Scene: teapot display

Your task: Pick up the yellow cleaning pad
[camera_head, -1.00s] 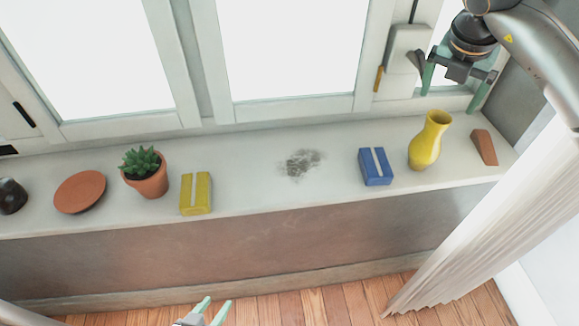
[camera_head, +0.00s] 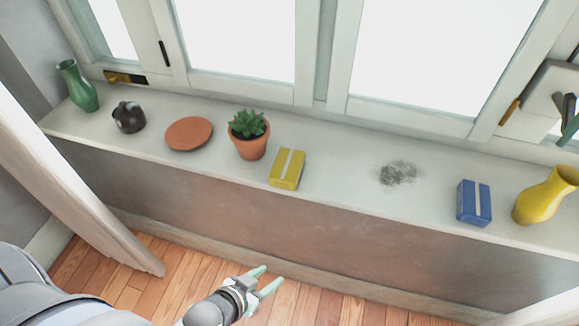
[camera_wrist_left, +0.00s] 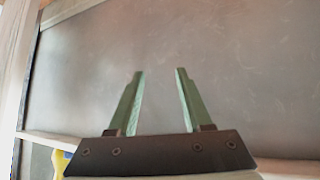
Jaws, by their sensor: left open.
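The yellow cleaning pad (camera_head: 287,169) has a pale stripe and rests on the windowsill, just right of the potted succulent. My left gripper (camera_head: 272,275) is open and empty, low over the wooden floor, below the sill and apart from the pad. In the left wrist view its two green fingers (camera_wrist_left: 159,73) are spread before a grey-brown surface. A small yellow patch (camera_wrist_left: 60,160) shows at that view's lower left; I cannot tell what it is. A green finger of my right gripper (camera_head: 571,130) shows at the right edge; the rest is cut off.
On the sill (camera_head: 335,180) are a green vase (camera_head: 78,88), dark pot (camera_head: 128,117), terracotta saucer (camera_head: 189,134), succulent (camera_head: 248,136), blue pad (camera_head: 474,203) and yellow vase (camera_head: 546,195). A dark smudge (camera_head: 398,174) lies right of the yellow pad. A curtain (camera_head: 75,180) hangs at left.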

